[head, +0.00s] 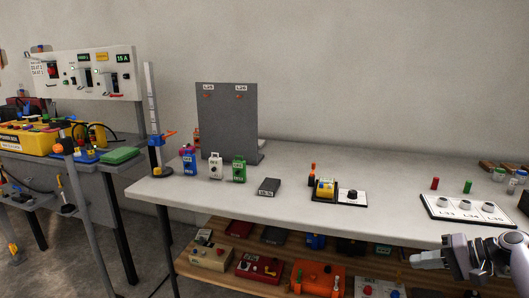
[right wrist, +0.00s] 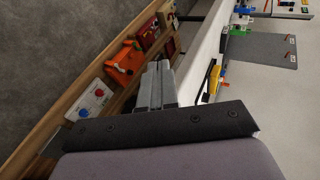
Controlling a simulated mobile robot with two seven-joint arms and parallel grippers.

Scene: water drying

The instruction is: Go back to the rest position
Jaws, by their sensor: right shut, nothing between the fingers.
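My right gripper (head: 430,259) is at the lower right of the head view, in front of the white table's (head: 300,195) front edge and near the white plate with knobs (head: 468,208). In the right wrist view its two fingers (right wrist: 158,85) lie together, shut with nothing between them. My left gripper does not show in either view.
A grey upright panel (head: 228,120) stands at the table's back left, with blue, white and green devices (head: 239,170) before it. A wooden shelf (head: 215,272) below holds several boxes and an orange case (head: 317,279). The table's middle back is clear.

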